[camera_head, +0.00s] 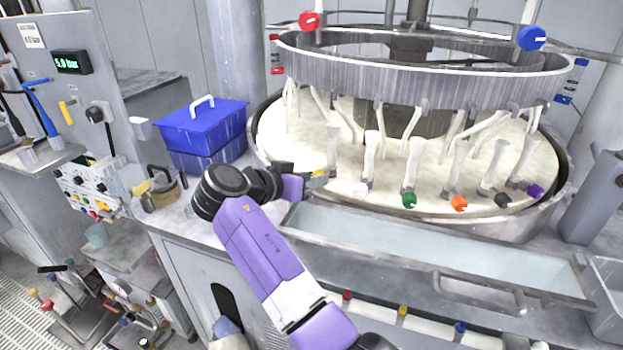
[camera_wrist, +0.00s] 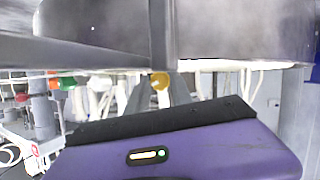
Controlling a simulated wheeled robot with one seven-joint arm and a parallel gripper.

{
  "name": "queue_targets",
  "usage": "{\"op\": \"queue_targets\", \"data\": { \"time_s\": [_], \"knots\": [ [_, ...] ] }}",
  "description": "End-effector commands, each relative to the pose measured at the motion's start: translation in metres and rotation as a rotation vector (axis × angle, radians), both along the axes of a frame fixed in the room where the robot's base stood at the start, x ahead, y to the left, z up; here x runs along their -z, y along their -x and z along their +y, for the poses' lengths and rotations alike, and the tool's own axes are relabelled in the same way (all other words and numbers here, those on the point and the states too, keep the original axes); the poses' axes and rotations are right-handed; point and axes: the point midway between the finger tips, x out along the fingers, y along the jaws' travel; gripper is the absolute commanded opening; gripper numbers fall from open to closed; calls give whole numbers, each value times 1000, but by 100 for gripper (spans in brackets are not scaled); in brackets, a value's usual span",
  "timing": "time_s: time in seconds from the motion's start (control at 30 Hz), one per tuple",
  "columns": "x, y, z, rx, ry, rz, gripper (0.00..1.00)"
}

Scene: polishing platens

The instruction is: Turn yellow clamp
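The yellow clamp's round knob (camera_wrist: 160,81) shows at the centre of the wrist view, just under the dark rim. In the head view, a small yellowish patch (camera_head: 318,173) shows at the end of my gripper (camera_head: 303,178), at the left front of the round polishing bath. In the wrist view my gripper (camera_wrist: 160,92) has its two grey fingers apart, one on each side of the knob. I cannot tell whether they touch it. The rest of the yellow clamp is hidden behind my gripper.
White clamps with green (camera_head: 409,200), orange (camera_head: 459,203), black (camera_head: 502,200) and purple (camera_head: 535,189) knobs stand right of my gripper. The metal ring (camera_head: 430,88) hangs above. A trough (camera_head: 420,255) lies in front; a blue box (camera_head: 203,128) stands left.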

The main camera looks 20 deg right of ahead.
Motion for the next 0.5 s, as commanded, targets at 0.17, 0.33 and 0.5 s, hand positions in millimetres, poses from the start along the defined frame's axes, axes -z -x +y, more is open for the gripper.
{"op": "queue_targets", "data": {
  "time_s": [0.17, 0.33, 0.5],
  "knots": [
    [0, 0, 0, 1, 0, 0, 0],
    [2, 1, 0, 2, -9, -13, 0],
    [5, 1, 0, 2, -48, -64, 0]
  ]
}}
